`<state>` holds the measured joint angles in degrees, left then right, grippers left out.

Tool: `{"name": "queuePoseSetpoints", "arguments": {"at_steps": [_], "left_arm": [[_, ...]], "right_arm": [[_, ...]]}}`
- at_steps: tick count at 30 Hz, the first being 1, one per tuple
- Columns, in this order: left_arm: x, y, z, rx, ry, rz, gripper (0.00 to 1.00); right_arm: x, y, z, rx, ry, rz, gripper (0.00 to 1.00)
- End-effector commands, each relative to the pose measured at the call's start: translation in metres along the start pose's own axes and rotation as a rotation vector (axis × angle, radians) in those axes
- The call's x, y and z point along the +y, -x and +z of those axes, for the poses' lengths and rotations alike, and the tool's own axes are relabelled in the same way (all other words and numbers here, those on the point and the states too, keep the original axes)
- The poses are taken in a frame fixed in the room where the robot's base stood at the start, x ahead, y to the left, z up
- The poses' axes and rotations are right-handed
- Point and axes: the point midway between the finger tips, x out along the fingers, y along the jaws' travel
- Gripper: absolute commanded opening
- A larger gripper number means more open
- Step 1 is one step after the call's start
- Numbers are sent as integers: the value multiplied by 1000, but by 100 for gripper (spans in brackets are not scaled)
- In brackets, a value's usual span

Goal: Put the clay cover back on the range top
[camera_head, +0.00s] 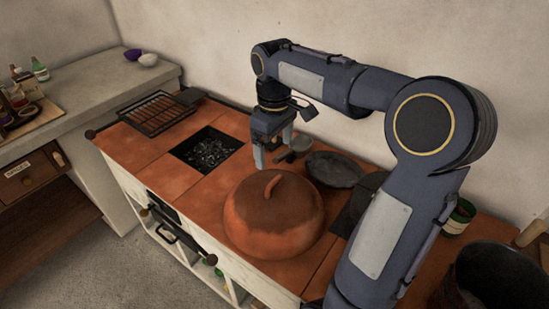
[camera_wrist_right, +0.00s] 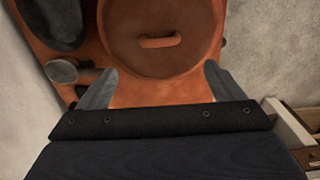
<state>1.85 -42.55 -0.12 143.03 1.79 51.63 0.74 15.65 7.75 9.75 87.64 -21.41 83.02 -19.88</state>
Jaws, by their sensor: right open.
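The clay cover (camera_head: 273,218) is a round, domed, orange-brown lid with a loop handle on top. It sits on the tiled orange range top (camera_head: 150,151), in front of a square opening with dark coals (camera_head: 207,149). My right gripper (camera_head: 269,158) is above the range top, behind the cover and apart from it, with its fingers pointing down. In the right wrist view, the cover (camera_wrist_right: 160,58) and its handle (camera_wrist_right: 160,41) lie beyond the two spread, empty fingertips (camera_wrist_right: 160,85). My left gripper is not in view.
A wire grate (camera_head: 158,112) lies at the range's far left end. A dark oval pan (camera_head: 335,169) and a small pale round item (camera_head: 300,144) are near the wall, close to my right gripper. A dark pot (camera_head: 490,278) stands at the lower right.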

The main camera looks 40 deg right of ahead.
Motion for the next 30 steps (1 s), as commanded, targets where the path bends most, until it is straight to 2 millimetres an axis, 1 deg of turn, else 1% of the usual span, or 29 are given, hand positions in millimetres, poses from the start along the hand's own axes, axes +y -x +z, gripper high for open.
{"name": "queuePoseSetpoints", "arguments": {"at_steps": [2,5,8,9,11,12,15,18,21,24,30], "left_arm": [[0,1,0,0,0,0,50],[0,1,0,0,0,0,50],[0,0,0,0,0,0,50],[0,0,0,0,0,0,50],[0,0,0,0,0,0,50],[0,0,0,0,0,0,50],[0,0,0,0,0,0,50],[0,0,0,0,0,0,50],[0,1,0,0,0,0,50],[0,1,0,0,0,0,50],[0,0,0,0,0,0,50]], "right_arm": [[-4,5,3,8,-4,-1,88],[-19,10,15,50,-24,-5,88],[-48,10,38,132,-74,-26,88],[-63,8,49,173,-101,-40,88],[-85,2,66,236,-147,-70,88],[-99,-2,77,279,-181,-93,88],[-132,-18,100,375,-262,-157,88],[-158,-35,117,449,-334,-220,88],[-175,-48,127,496,-384,-267,88],[-184,-55,131,519,-412,-294,88],[-186,-57,132,524,-420,-302,88]]}}
